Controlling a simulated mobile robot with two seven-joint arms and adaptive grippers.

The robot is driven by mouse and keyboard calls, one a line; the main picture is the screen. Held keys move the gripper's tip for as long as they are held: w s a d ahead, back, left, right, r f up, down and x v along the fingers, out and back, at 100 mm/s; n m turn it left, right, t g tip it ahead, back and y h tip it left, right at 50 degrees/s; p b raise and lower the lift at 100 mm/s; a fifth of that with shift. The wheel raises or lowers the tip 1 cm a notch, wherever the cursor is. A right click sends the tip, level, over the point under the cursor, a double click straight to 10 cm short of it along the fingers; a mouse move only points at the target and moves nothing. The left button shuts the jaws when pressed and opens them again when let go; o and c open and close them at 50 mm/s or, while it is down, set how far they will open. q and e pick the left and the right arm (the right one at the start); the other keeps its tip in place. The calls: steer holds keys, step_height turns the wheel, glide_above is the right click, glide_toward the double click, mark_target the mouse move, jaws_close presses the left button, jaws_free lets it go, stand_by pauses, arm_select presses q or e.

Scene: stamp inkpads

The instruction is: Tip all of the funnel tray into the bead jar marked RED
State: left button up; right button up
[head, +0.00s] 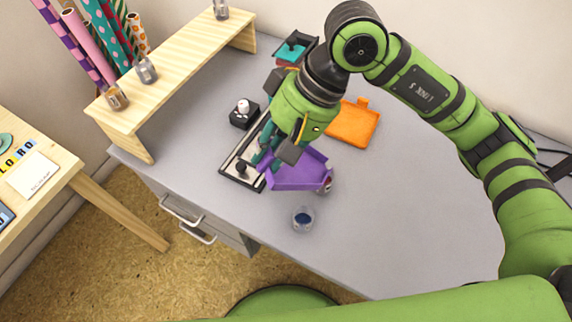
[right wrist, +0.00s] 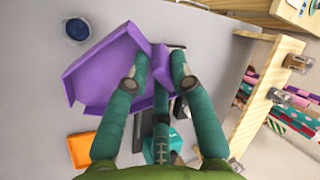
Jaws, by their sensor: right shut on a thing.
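The purple funnel tray (head: 297,173) is in my right gripper (head: 266,162), over the front of the grey desk. The right wrist view shows the tray (right wrist: 98,72) with its tab between the two teal fingers of the gripper (right wrist: 160,68). No beads can be made out in the tray. A small jar with a reddish content (head: 328,185) shows at the tray's right end, partly hidden by it. I cannot read its mark or tell whether the tray touches it. A jar with blue content (head: 302,220) stands apart in front. My left gripper is out of view.
An orange tray (head: 352,123) lies behind the right gripper. A black-rimmed pad (head: 234,171), a black stamp block (head: 243,115) and a teal inkpad (head: 291,52) are to the left and back. A wooden shelf (head: 185,62) bears several jars. The desk's right side is clear.

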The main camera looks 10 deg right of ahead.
steer(key=shift+s+a+f+t+h, duration=0.1)
steer(key=shift+a+t+h, duration=0.05)
steer(key=shift+a+h, duration=0.45)
steer(key=shift+s+a+t+h, duration=0.15)
steer(key=shift+a+h, duration=0.25)
steer(key=shift+h, duration=0.3)
steer(key=h, duration=0.1)
steer(key=a+h, duration=0.1)
steer(key=h, duration=0.1)
steer(key=shift+a+f+t, duration=0.2)
steer(key=shift+f+t, duration=0.05)
steer(key=shift+t, duration=0.05)
